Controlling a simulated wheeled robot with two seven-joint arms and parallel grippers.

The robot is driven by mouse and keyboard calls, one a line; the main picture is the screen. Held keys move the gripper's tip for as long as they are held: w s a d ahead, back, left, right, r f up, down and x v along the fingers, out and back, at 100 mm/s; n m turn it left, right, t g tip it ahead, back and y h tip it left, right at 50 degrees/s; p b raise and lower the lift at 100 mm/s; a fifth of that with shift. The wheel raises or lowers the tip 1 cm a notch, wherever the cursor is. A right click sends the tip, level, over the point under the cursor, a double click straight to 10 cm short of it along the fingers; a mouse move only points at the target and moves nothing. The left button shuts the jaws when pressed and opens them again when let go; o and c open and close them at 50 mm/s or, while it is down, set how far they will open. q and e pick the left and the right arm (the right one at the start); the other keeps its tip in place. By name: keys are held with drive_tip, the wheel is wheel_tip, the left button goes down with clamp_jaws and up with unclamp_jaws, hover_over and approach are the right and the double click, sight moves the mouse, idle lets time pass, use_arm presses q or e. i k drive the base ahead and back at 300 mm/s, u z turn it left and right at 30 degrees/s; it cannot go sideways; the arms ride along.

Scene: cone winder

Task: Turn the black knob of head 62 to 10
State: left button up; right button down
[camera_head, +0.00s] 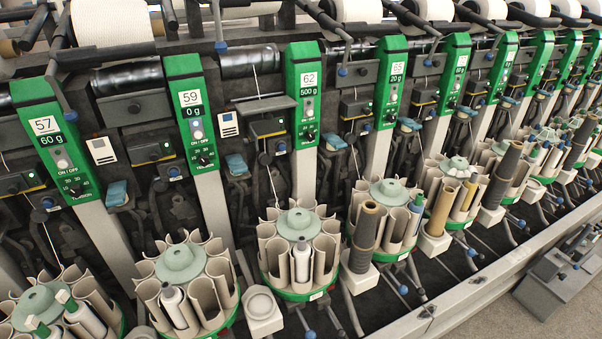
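Head 62 is the green panel (306,60) in the upper middle of the head view. It carries a white "62" label (309,79) and a dark display (308,91) reading "500 g". A pale round button (309,112) sits below the display. The small black knob (310,136) is near the panel's lower end, with a tension scale around it. Its pointer is too small to read. Neither of my grippers is in view, and nothing touches the knob.
Similar heads stand on both sides, including head 59 (190,98) to the left and head 65 (397,69) to the right. Below head 62 is a round bobbin magazine (301,288). A dark bracket (268,126) juts out left of the knob.

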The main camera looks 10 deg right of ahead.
sight(310, 135)
drive_tip(key=u, duration=2.7)
drive_tip(key=k, duration=0.75)
drive_tip(key=z, duration=1.75)
